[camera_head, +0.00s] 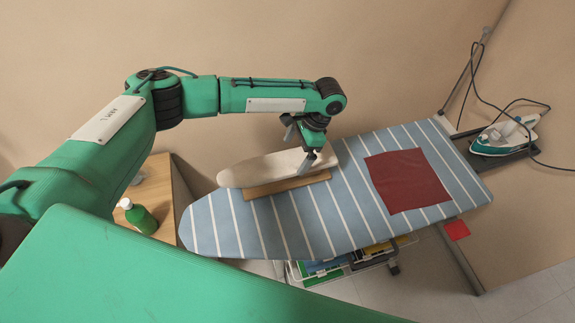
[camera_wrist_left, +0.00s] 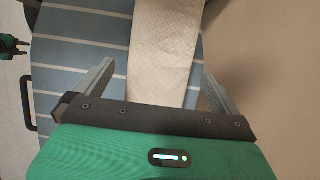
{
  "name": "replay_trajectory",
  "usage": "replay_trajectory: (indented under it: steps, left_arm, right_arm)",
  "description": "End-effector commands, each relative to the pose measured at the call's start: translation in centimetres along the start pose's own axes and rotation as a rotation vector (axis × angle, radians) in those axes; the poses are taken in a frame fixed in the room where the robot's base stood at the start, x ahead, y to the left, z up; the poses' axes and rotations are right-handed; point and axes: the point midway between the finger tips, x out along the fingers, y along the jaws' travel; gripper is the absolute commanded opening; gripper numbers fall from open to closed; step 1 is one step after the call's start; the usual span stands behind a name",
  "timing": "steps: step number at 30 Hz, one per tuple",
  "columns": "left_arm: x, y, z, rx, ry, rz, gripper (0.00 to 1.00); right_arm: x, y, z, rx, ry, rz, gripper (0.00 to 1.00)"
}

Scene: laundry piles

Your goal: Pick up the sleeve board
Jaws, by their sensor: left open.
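The sleeve board (camera_head: 262,168) has a cream padded top and a wooden base. It lies on the blue striped ironing board (camera_head: 215,222), along its back edge. My left gripper (camera_head: 304,150) is at the right end of the sleeve board, pointing down. In the left wrist view the fingers (camera_wrist_left: 155,85) are open, one on each side of the cream sleeve board (camera_wrist_left: 163,45), with a gap on both sides. No grip on it shows. My right gripper is not in view in the head view; a dark green gripper-like shape shows at the left edge of the wrist view.
An iron (camera_head: 505,136) with a cord rests at the far right. A green bottle (camera_head: 139,216) stands on a wooden surface at left. The wall is close behind the board.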

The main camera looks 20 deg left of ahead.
Motion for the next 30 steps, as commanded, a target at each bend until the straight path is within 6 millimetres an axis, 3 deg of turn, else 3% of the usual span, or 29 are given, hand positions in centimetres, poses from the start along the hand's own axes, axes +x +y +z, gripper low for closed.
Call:
replay_trajectory:
  steps: [6,8,16,24,25,30]
  left_arm:
    - [1.1,-0.1,0.3,0.000,-0.001,0.000,1.00]
    - [1.7,-0.1,0.5,0.000,-0.002,0.000,1.00]
    - [5.2,-0.3,0.6,0.000,-0.002,0.000,1.00]
    - [5.8,-0.2,0.5,0.001,0.000,0.000,1.00]
    - [5.8,-0.2,0.5,0.001,0.000,0.000,0.98]
    - [5.8,-0.2,0.5,0.001,0.000,0.000,0.65]
  right_arm:
    - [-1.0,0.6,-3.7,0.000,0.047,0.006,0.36]
    - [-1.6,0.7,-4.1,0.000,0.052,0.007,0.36]
    - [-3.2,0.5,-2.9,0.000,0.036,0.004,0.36]
    - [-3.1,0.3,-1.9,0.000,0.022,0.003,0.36]
    - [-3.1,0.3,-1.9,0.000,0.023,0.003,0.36]
    - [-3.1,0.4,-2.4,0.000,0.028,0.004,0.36]
